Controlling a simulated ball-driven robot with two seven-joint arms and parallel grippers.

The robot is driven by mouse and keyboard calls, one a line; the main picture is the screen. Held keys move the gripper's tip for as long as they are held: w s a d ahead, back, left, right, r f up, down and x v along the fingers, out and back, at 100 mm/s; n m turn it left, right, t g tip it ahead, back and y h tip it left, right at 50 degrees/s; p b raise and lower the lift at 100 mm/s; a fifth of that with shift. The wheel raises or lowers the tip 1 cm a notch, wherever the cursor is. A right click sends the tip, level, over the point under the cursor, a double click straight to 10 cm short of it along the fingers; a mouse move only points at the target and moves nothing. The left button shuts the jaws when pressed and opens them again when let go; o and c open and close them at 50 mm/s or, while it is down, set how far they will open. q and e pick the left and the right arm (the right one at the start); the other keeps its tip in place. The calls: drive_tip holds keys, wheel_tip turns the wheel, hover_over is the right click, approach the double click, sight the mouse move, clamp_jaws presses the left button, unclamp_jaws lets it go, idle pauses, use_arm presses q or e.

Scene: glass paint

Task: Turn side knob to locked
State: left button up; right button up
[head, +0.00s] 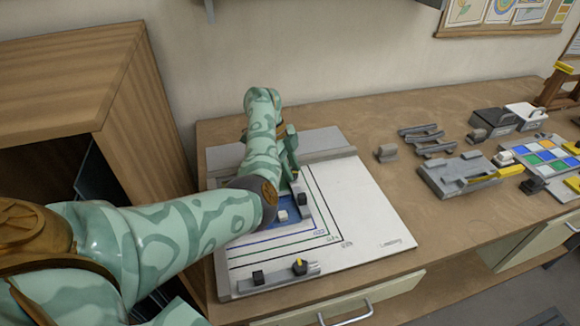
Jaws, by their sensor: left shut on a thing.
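A white board (375,215) with printed frame lines lies on the bench. A blue sheet (292,225) with a small white block (282,215) lies on it. A grey side rail (306,211) with a black block (302,198) stands along the sheet's right edge. My left gripper (290,165) is at the far end of this rail, shut on what appears to be the side knob. The fingers and arm hide the knob, so its setting cannot be read. A front rail (285,276) carries a black knob (300,267) with a yellow pointer. My right gripper is not in view.
A grey bar (330,154) crosses the board's back. Grey holders (428,138), a grey fixture (455,178) and a colored tile tray (545,153) stand to the right. A wooden cabinet (140,130) is at the left. The bench right of the board is partly clear.

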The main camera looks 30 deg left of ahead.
use_arm(q)
drive_tip(key=m+g, duration=0.1)
drive_tip(key=m, duration=0.1)
drive_tip(key=shift+w+m, duration=0.1)
drive_tip(key=shift+m, duration=0.3)
drive_tip(key=m+g, duration=0.1)
drive_tip(key=m, duration=0.2)
drive_tip(key=shift+f+m+g+b, duration=0.1)
drive_tip(key=shift+m+g+b, duration=0.2)
drive_tip(key=shift+b, duration=0.1)
drive_tip(key=m+y+b, duration=0.1)
drive_tip(key=m, duration=0.1)
drive_tip(key=m+g+b, duration=0.1)
drive_tip(key=m, duration=0.2)
drive_tip(key=shift+w+d+g+y, duration=0.15)
drive_tip(key=shift+g+y, duration=0.15)
drive_tip(key=shift+y, duration=0.1)
drive_tip(key=shift+m+y+b, duration=0.4)
drive_tip(key=shift+m+b, duration=0.05)
drive_tip(key=shift+m, duration=0.95)
drive_tip(key=shift+g, duration=0.3)
drive_tip(key=o, duration=1)
drive_tip(key=shift+w, duration=0.1)
